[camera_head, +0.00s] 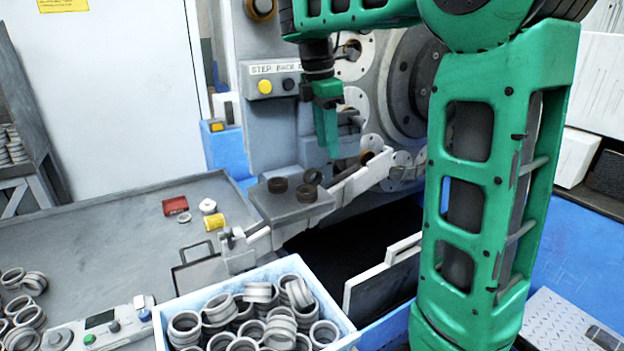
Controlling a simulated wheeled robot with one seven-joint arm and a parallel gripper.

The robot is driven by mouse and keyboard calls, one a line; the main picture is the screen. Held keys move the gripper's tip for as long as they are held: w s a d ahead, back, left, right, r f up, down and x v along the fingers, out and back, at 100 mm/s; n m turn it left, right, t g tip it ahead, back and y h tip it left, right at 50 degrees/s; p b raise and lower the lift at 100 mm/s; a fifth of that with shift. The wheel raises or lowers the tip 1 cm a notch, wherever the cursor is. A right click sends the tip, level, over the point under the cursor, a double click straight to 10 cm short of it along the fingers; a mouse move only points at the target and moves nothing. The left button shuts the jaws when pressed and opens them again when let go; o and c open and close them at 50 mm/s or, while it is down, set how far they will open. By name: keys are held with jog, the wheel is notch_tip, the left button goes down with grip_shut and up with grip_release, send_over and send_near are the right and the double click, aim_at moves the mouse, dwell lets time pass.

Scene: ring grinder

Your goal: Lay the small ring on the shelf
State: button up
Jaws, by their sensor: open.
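My gripper (333,148) hangs from my green arm, fingers pointing down, in front of the grinder. It is open, and I see no ring between its fingers. Below and left of it is a grey shelf-like block (290,208). Dark brown small rings stand on it: one lies flat at the left (278,185), another at the right (307,194), with one tilted against or on it (313,177). Another brown ring (366,158) sits at the upper end of the sloping chute, right of my gripper. I cannot tell which ring is the task's small ring.
A pale blue crate (343,327) full of larger grey rings stands in front. The grey table (100,235) holds a red box (175,206), a yellow piece (213,222), a white ring (208,206) and a thin grey ring (184,217). The grinder (265,125) stands close behind my gripper.

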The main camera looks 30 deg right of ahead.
jog(key=w+a+n, duration=0.2)
jog(key=w, duration=0.1)
jog(key=n, duration=0.1)
send_over(312, 169)
jog(key=f, duration=0.2)
jog(key=s+f, duration=0.1)
jog(key=shift+f, duration=0.35)
jog(key=shift+w+f, duration=0.2)
jog(key=shift+f, duration=1.3)
jog(key=shift+w+f, duration=0.2)
jog(key=shift+f, duration=1.3)
jog(key=shift+c, duration=0.6)
grip_shut()
